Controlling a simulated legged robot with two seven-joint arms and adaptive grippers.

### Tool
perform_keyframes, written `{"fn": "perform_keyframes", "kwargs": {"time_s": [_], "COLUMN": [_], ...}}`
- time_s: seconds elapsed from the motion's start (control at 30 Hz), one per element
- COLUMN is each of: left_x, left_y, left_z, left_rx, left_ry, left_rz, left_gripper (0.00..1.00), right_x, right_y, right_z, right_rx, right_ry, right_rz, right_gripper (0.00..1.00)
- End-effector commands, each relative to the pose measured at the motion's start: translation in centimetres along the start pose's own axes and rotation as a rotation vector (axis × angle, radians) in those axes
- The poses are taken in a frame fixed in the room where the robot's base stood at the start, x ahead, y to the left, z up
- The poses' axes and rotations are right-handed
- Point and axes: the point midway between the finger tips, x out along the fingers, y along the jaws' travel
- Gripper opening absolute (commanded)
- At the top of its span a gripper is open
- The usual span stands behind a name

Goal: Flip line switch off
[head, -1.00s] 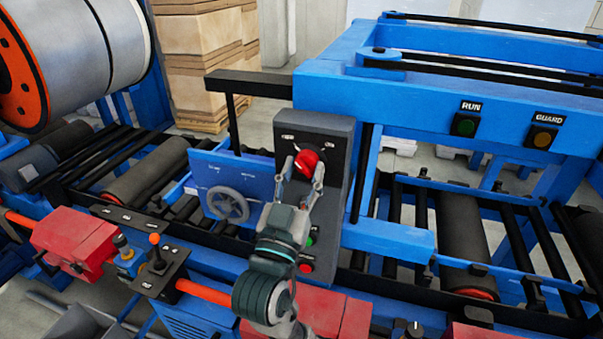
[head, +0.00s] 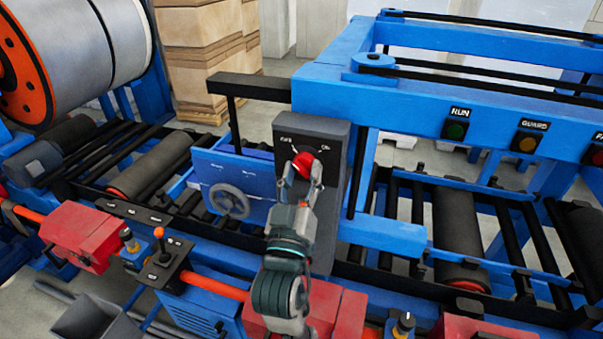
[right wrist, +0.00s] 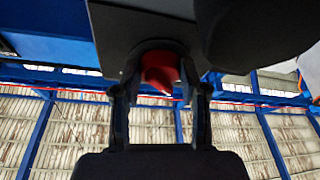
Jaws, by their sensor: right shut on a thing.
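The line switch is a red rotary knob (head: 303,165) on the upper face of a dark upright panel box (head: 332,140). Small white marks sit above it at left and right, the left one seeming to read OFF. My right gripper (head: 302,181) reaches up from below, its fingers on either side of the knob and shut on it. The right wrist view shows the red knob (right wrist: 160,72) between the two fingers (right wrist: 161,105). The fingers partly hide the knob, and I cannot tell exactly which mark it points to. My left gripper is not in view.
A blue plate with a handwheel (head: 229,201) stands just left of the panel box. A lever box with an orange-topped stick (head: 159,246) is at lower left. A blue frame with RUN (head: 454,130) and GUARD (head: 526,142) buttons is at right. Rollers run behind.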

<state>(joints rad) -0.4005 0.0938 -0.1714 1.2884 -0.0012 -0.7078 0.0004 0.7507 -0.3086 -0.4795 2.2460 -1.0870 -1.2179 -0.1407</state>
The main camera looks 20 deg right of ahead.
Motion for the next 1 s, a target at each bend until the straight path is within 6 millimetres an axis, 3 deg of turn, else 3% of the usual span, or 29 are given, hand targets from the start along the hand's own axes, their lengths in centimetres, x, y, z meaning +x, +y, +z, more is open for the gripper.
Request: {"fn": "perform_keyframes", "kwargs": {"time_s": [0.03,0.07,0.13,0.17,0.57,1.0], "left_x": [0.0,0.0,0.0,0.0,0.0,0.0], "left_y": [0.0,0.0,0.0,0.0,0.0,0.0], "left_z": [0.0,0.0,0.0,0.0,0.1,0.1], "left_rx": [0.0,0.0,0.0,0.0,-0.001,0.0], "left_ry": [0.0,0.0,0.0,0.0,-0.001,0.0], "left_rz": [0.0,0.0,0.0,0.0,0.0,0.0], "left_gripper": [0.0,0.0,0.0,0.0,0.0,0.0], "right_x": [0.0,0.0,0.0,0.0,0.2,3.3], "right_y": [-0.2,-0.2,-0.2,-0.2,0.2,2.3], "right_z": [0.2,0.2,0.2,0.1,-0.8,-7.8], "right_rx": [-0.003,-0.003,-0.003,-0.002,0.003,-0.002], "right_ry": [-0.004,-0.004,-0.004,-0.004,0.0,0.0], "right_rz": [-0.003,-0.003,-0.003,-0.003,0.0,-0.001], "right_gripper": [0.08,0.48,0.66,0.69,0.69,0.69]}}
